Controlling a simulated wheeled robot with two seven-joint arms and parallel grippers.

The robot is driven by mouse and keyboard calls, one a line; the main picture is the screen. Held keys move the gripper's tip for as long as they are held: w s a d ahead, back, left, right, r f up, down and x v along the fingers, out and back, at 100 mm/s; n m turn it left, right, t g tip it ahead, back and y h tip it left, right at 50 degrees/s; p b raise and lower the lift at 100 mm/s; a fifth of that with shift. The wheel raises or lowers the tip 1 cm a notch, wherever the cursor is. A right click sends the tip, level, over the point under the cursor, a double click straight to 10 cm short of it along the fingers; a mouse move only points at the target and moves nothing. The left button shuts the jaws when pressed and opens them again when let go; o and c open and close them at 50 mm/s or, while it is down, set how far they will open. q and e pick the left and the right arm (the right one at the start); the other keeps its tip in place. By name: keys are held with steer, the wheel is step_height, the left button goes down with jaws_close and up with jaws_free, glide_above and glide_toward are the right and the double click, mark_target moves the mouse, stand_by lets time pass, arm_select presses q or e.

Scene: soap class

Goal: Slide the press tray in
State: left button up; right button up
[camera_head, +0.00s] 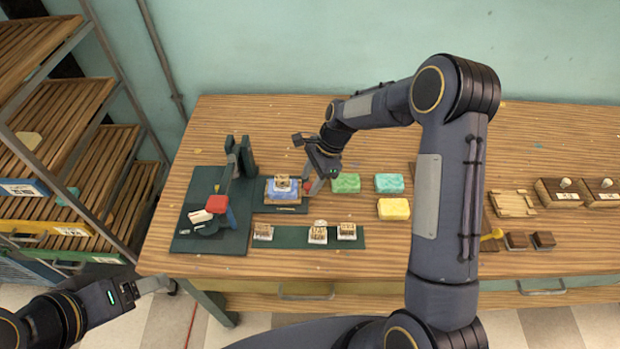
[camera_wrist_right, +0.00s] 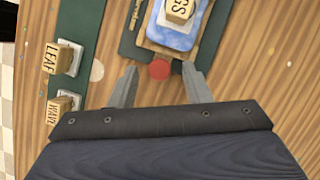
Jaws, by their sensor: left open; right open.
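The press tray (camera_head: 288,209) is a dark slide right of the dark green press (camera_head: 225,240), outside its base. It carries a blue soap block (camera_wrist_right: 178,30) with a wooden lettered stamp (camera_wrist_right: 181,9) on top. The tray's red knob (camera_wrist_right: 159,69) faces my right gripper (camera_wrist_right: 160,82). The right gripper is open, with one finger on each side of the knob; contact is not visible. In the head view, my right gripper (camera_head: 318,184) is at the tray's right end. My left gripper (camera_head: 150,285) is open and empty, off the table's front left edge.
A green strip (camera_head: 282,237) with several stamps lies in front of the tray. Green (camera_head: 346,183), teal (camera_head: 389,183) and yellow (camera_head: 394,208) soaps lie to the right. A slatted rack (camera_head: 75,110) stands left of the table. The press has a red-topped handle (camera_head: 217,203).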

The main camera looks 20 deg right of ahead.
steer(key=shift+a+f, duration=0.15)
steer(key=shift+f, duration=0.3)
steer(key=shift+c, duration=0.4)
jaws_close()
steer(key=w+a, duration=0.1)
steer(key=a, duration=0.2)
steer(key=w+a, duration=0.1)
steer(key=a, duration=0.3)
steer(key=w+a, duration=0.1)
steer(key=a, duration=0.3)
steer(key=shift+w+a, duration=0.15)
steer(key=shift+a, duration=0.1)
steer(key=shift+a+r, duration=0.1)
steer(key=shift+a, duration=0.1)
steer(key=shift+o, duration=0.4)
jaws_free()
steer(key=shift+a, duration=0.15)
